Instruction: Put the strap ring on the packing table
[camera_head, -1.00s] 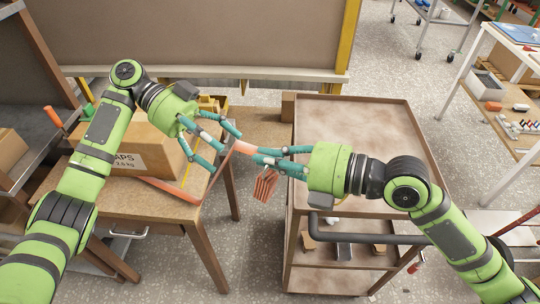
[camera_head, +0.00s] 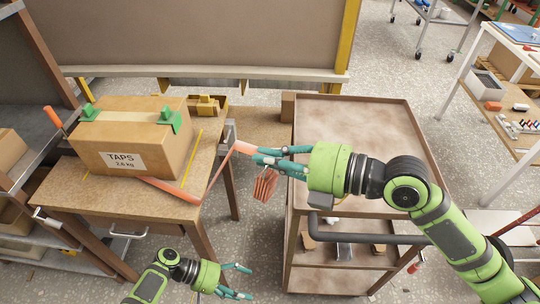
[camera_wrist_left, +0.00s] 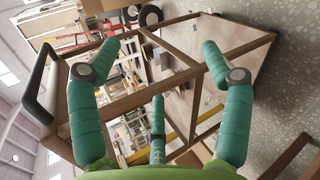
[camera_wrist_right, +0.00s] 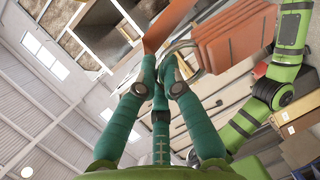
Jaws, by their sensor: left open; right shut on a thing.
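The strap ring (camera_head: 265,184), a bundle of flat orange pieces, hangs just below the tips of my right gripper (camera_head: 256,155). In the right wrist view, the orange bundle (camera_wrist_right: 235,40) hangs on a thin wire loop reaching the fingertips (camera_wrist_right: 163,68). My right gripper is shut on it, in the air between the packing table and the trolley. The packing table (camera_head: 125,203) is wooden, at left. My left gripper (camera_head: 238,281) is open and empty, low in front of the table's right side. It also shows in the left wrist view (camera_wrist_left: 158,60).
A cardboard box (camera_head: 150,155) with green corner pieces covers much of the table. An orange strap (camera_head: 170,190) runs from under it and rises at the table's right edge to near my right fingertips. A brown trolley (camera_head: 350,125) with an empty top stands at right.

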